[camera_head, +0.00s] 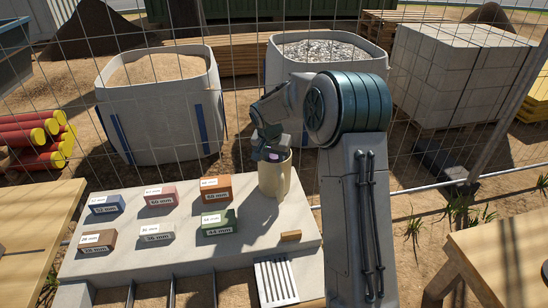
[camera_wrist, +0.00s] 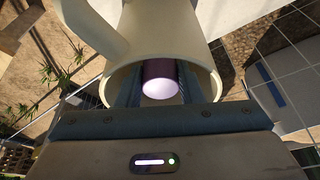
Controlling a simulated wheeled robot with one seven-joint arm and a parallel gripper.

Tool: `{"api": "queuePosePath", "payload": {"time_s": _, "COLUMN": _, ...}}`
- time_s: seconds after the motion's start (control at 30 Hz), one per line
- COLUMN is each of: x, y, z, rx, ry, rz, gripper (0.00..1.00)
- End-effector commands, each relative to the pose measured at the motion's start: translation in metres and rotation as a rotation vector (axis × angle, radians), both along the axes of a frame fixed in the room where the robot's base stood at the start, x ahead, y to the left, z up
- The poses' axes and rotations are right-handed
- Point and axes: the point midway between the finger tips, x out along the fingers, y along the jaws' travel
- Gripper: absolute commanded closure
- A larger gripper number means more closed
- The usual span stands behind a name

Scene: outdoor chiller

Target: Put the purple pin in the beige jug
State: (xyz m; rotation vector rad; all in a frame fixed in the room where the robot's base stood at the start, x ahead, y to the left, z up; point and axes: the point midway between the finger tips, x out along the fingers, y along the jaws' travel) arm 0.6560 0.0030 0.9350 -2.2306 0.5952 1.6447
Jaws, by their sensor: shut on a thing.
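The beige jug (camera_head: 274,178) stands upright on the grey slab, towards its back right. It also shows in the wrist view (camera_wrist: 160,30), with its rim around the fingertips and its handle at the upper left. My gripper (camera_wrist: 160,85) is shut on the purple pin (camera_wrist: 159,78), which lies between the two fingers inside the jug's mouth. The pin's pale end faces the wrist camera. In the head view my gripper (camera_head: 272,153) is right at the jug's top, and the pin is mostly hidden there. I cannot tell whether the pin touches the jug's inside.
Several labelled blocks, among them a green one (camera_head: 218,222) and an orange one (camera_head: 215,189), stand on the slab (camera_head: 190,245) left of the jug. A small wooden block (camera_head: 290,236) and a white slotted plate (camera_head: 276,281) lie in front. A wire fence stands behind.

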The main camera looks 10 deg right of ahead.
Motion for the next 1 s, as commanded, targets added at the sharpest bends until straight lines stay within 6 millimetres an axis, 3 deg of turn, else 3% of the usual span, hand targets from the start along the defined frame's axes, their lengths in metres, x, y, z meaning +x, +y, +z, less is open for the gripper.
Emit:
{"api": "queuePosePath", "payload": {"time_s": 0.2, "x": 0.0, "y": 0.0, "z": -0.003, "rx": 0.0, "ry": -0.001, "rz": 0.0, "gripper": 1.0}}
{"api": "queuePosePath", "payload": {"time_s": 0.23, "x": 0.0, "y": 0.0, "z": -0.004, "rx": 0.0, "ry": 0.0, "rz": 0.0, "gripper": 0.64}}
{"api": "queuePosePath", "payload": {"time_s": 0.27, "x": 0.0, "y": 0.0, "z": -0.002, "rx": 0.0, "ry": 0.0, "rz": 0.0, "gripper": 0.57}}
{"api": "queuePosePath", "payload": {"time_s": 0.67, "x": 0.0, "y": 0.0, "z": 0.004, "rx": 0.0, "ry": -0.001, "rz": 0.0, "gripper": 0.57}}
{"api": "queuePosePath", "payload": {"time_s": 1.0, "x": -0.017, "y": 0.011, "z": 0.068, "rx": 0.001, "ry": -0.005, "rz": 0.0, "gripper": 0.57}}
